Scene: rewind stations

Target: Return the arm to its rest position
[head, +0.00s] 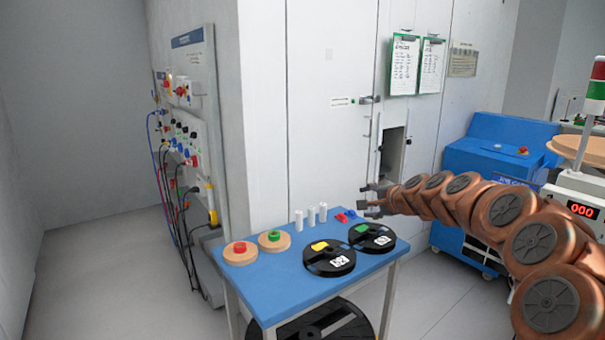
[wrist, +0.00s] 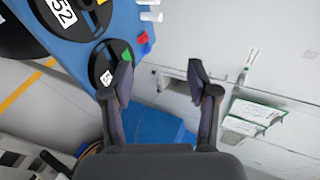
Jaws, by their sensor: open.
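My gripper (head: 372,200) is at the end of my copper-coloured arm, which reaches in from the right of the head view. It hangs in the air near the back right corner of the blue table (head: 285,280). In the wrist view my gripper (wrist: 158,80) shows its two dark fingers spread apart with nothing between them. A black reel with a green label (head: 372,238) lies on the table just below the gripper in the head view. Red and blue small parts (head: 345,216) lie to the left of the fingertips. The gripper appears apart from all of them.
The table also holds a black reel with a yellow label (head: 329,258), wooden discs with red (head: 240,252) and green (head: 274,241) knobs, and white cylinders (head: 311,218). A cabinet (head: 330,130) stands behind. A blue machine (head: 490,155) is at right. Floor at left (head: 105,270) is clear.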

